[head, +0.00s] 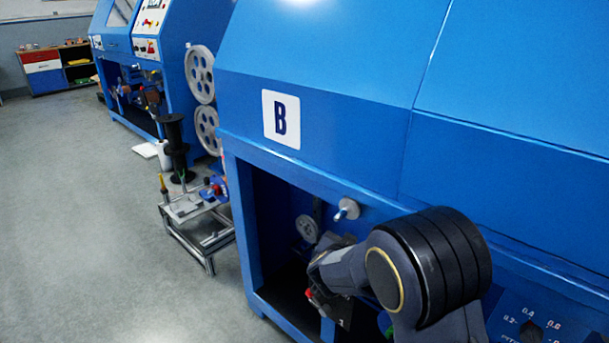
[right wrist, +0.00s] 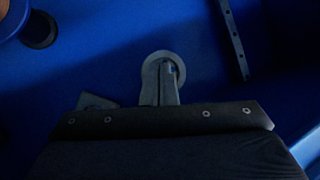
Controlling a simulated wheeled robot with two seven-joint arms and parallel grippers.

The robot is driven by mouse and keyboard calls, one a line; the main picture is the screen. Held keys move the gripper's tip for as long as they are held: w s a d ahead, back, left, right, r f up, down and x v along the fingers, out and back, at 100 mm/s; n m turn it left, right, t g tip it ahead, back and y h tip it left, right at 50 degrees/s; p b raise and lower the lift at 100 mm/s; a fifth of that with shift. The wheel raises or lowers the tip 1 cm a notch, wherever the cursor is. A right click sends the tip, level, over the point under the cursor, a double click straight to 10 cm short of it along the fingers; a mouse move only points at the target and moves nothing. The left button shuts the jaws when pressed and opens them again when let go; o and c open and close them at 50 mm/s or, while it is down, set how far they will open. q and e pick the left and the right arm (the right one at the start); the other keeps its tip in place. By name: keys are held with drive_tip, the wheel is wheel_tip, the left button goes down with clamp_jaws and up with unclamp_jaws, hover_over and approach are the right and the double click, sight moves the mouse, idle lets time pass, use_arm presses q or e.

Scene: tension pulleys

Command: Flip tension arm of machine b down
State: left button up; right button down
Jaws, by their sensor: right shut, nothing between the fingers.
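Machine B is the large blue cabinet with a white "B" label (head: 281,118) in the head view. My right arm reaches from the lower right into its open bay. In the right wrist view my right gripper (right wrist: 161,88) is shut and empty, its fingers in front of a round grey disc (right wrist: 179,68); I cannot tell whether they touch it. A dark bar with holes (right wrist: 233,40) stands to the right of the fingers. In the head view a grey pulley (head: 307,228) shows in the bay. I cannot clearly make out the tension arm. My left gripper is not in view.
A silver knob (head: 347,209) sticks out above my arm. A dial panel (head: 529,330) is at the lower right. A small metal-framed cart (head: 205,238) and a black spool (head: 176,145) stand to the left. The grey floor (head: 80,220) is clear.

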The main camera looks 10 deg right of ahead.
drive_tip(key=s+r+n+g+y, duration=0.1)
drive_tip(key=s+r+y, duration=0.25)
drive_tip(key=s, duration=0.25)
drive_tip(key=s+a+r+n+y, duration=0.1)
drive_tip(key=s+r+n+y, duration=0.1)
drive_tip(key=s+y, duration=0.3)
drive_tip(key=s+r+n+g+y, duration=0.1)
drive_tip(key=s+r+y, duration=0.2)
drive_tip(key=s, duration=0.4)
drive_tip(key=s+d+f+n+g+h, duration=0.1)
drive_tip(key=s+f+n+g, duration=0.1)
drive_tip(key=s, duration=0.8)
drive_tip(key=s+d+f+n+g+h, duration=0.1)
drive_tip(key=s+g, duration=0.1)
drive_tip(key=s, duration=0.8)
wheel_tip(320, 180, up, 28)
drive_tip(key=p, duration=2.8)
drive_tip(key=shift+w+f, duration=0.2)
drive_tip(key=shift+f, duration=0.05)
